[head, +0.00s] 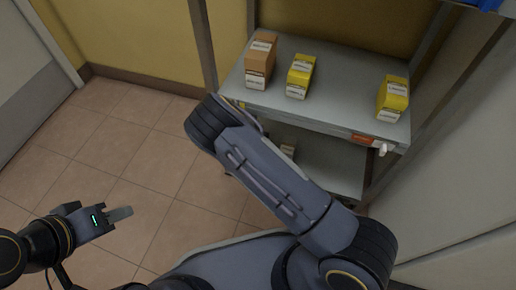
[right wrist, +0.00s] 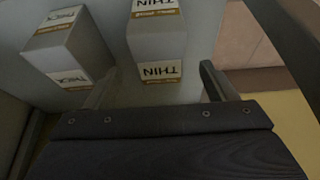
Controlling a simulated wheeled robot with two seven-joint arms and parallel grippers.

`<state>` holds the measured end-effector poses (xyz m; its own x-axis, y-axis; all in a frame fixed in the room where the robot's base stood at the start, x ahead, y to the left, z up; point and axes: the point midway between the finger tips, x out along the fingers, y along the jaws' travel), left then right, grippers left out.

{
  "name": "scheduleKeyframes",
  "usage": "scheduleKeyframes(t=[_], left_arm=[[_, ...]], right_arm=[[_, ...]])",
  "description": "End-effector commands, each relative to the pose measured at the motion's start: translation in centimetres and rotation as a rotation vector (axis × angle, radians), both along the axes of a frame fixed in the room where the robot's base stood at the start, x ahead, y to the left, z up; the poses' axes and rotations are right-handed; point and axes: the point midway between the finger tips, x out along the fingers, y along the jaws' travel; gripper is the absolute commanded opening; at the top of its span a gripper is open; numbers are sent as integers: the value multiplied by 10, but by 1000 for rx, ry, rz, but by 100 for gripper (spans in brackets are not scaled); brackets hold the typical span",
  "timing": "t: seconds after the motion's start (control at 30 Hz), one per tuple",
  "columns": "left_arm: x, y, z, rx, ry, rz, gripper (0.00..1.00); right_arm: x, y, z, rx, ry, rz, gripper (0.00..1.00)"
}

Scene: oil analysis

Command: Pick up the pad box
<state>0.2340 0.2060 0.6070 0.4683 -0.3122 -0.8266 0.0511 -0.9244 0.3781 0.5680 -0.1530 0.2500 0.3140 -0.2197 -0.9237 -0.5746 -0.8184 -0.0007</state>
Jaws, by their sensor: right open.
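Two pale grey boxes with white and orange labels show in the right wrist view. One box (right wrist: 157,38) is labelled THIN; the other box (right wrist: 66,52) is to its left, with a label that seems to read THICK. I cannot tell which one is the pad box. My right gripper (right wrist: 160,88) is open, its fingers apart around the near end of the THIN box, with no clear grip on it. In the head view my right forearm hides this gripper. My left gripper (head: 121,214) is over the floor at the lower left, away from the boxes; its jaw gap is not clear.
A grey shelf unit (head: 335,107) bears a brown box (head: 260,60), a yellow box (head: 300,76) and another yellow box (head: 393,99) on its upper level. A lower shelf (head: 335,163) is partly hidden by my right arm. The tiled floor (head: 105,150) at left is clear.

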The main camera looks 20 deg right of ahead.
Motion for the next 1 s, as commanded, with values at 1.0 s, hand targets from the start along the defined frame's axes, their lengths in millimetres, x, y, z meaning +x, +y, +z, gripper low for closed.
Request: scheduleKeyframes(t=[1.0], left_arm=[[0,0,-29,0,0,0,36]], right_arm=[[24,-17,-47,0,1,1,78]])
